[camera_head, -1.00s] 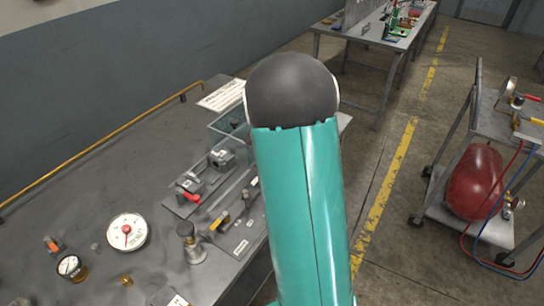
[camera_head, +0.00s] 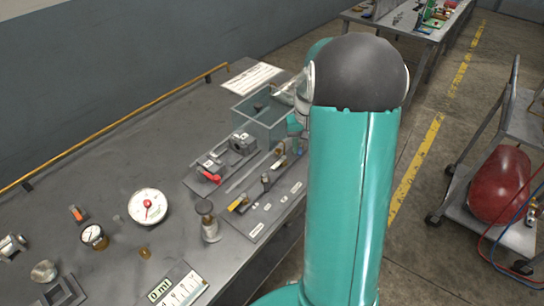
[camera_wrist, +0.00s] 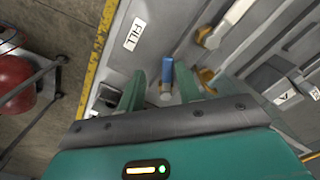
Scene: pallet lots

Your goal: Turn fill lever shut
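In the wrist view a small lever with a blue handle (camera_wrist: 168,72) stands on a brass fitting on the grey panel. A white label reading FILL (camera_wrist: 135,33) lies to its upper left. A white lever (camera_wrist: 232,20) on a brass valve is at upper right; I cannot tell for sure which lever the label names. My gripper (camera_wrist: 161,72) is open, with its two teal fingers on either side of the blue handle. Contact cannot be told.
A cart with a red tank (camera_head: 499,185) stands at right. Yellow-striped floor lies between.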

